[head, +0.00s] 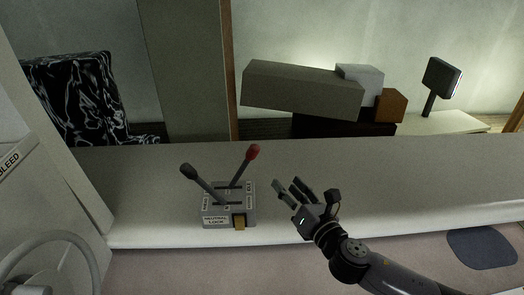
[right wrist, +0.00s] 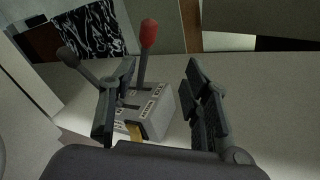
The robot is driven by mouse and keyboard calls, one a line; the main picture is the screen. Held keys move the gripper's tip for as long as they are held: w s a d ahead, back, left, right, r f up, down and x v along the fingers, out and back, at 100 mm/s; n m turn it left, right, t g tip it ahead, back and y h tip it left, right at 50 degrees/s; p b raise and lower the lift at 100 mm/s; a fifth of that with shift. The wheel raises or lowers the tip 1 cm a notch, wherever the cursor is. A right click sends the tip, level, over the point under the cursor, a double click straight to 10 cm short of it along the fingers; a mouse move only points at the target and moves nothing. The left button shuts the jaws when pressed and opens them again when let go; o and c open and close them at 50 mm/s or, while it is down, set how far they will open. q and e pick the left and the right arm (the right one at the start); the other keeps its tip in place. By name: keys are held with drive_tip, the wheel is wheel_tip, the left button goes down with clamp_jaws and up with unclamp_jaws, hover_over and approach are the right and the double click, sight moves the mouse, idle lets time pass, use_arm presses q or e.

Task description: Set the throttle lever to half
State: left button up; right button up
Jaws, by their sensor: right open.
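A grey control box (head: 211,210) sits on the pale counter, with a "NEUTRAL LOCK" label and a yellow tab (head: 239,222) on its front. A black-knobbed lever (head: 187,170) tilts up to the left. A red-knobbed lever (head: 253,151) tilts up to the right. The small lettering by the slots is unreadable, so I cannot tell which lever is the throttle. My right gripper (head: 305,190) is open and empty, just right of the box, apart from both levers. In the right wrist view the red knob (right wrist: 148,33) shows beyond and between the fingers. My left gripper is out of view.
The counter (head: 400,180) is clear right of the box. Behind it are stacked boxes (head: 300,90) and a dark screen on a stand (head: 441,78). A wheel (head: 45,240) and a panel marked "BLEED" are at left. A patterned black chair (head: 75,95) stands behind.

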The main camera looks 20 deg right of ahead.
sight(257, 150)
drive_tip(key=shift+n+y, duration=0.3)
drive_tip(key=shift+n, duration=0.2)
drive_tip(key=w+a, duration=0.1)
drive_tip(key=w, duration=0.4)
drive_tip(key=w+a+r+p, duration=0.1)
drive_tip(key=w, duration=0.4)
drive_tip(key=w+a+r+p, duration=0.1)
drive_tip(key=w, duration=0.4)
drive_tip(key=shift+w+a, duration=0.15)
drive_tip(key=shift+w, duration=0.2)
drive_tip(key=shift+w+a, duration=0.1)
drive_tip(key=shift+w, duration=0.35)
drive_tip(key=shift+c, duration=0.4)
clamp_jaws()
